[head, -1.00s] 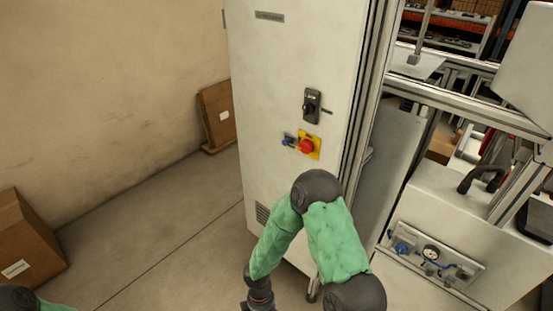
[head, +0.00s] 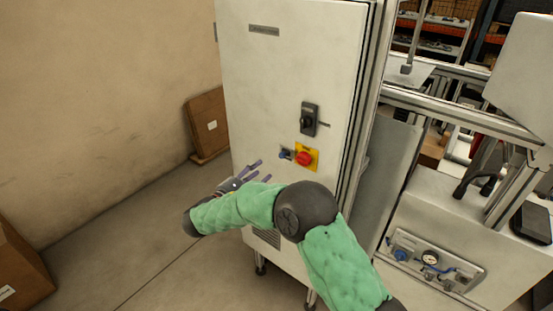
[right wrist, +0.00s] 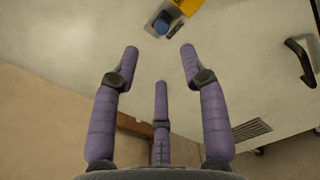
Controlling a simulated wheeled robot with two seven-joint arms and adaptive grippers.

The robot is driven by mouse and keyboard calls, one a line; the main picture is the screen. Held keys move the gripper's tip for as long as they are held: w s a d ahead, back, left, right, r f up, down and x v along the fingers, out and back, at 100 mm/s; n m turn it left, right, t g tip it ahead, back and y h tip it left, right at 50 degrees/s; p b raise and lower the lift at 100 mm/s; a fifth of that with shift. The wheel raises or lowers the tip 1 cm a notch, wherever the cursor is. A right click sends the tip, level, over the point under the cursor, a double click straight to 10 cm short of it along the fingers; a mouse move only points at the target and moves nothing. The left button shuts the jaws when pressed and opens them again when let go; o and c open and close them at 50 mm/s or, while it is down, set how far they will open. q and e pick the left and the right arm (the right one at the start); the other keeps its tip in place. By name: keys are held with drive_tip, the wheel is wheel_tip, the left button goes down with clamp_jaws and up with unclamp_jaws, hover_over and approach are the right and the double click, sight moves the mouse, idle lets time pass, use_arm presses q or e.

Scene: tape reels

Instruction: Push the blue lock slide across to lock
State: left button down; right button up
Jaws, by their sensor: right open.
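The blue lock slide (head: 285,154) is a small blue piece on the cabinet front, just left of the yellow plate (head: 313,151) with the red round button (head: 304,158). In the right wrist view, the blue slide (right wrist: 161,25) shows at the top, ahead of the fingertips, beside the edge of the yellow plate (right wrist: 216,14). My right gripper (head: 261,170) is open and empty, below and left of the slide in the head view. Its three purple fingers (right wrist: 160,58) are spread and apart from the slide. My left gripper is not in view.
The white cabinet (head: 285,75) has a black rotary switch (head: 309,118) above the yellow plate. A brown box (head: 209,122) stands behind it by the wall, another (head: 18,272) at lower left. A machine frame (head: 455,115) stands to the right.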

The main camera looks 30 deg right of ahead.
sight(281, 156)
drive_tip(key=x, duration=1)
drive_tip(key=shift+b, duration=0.35)
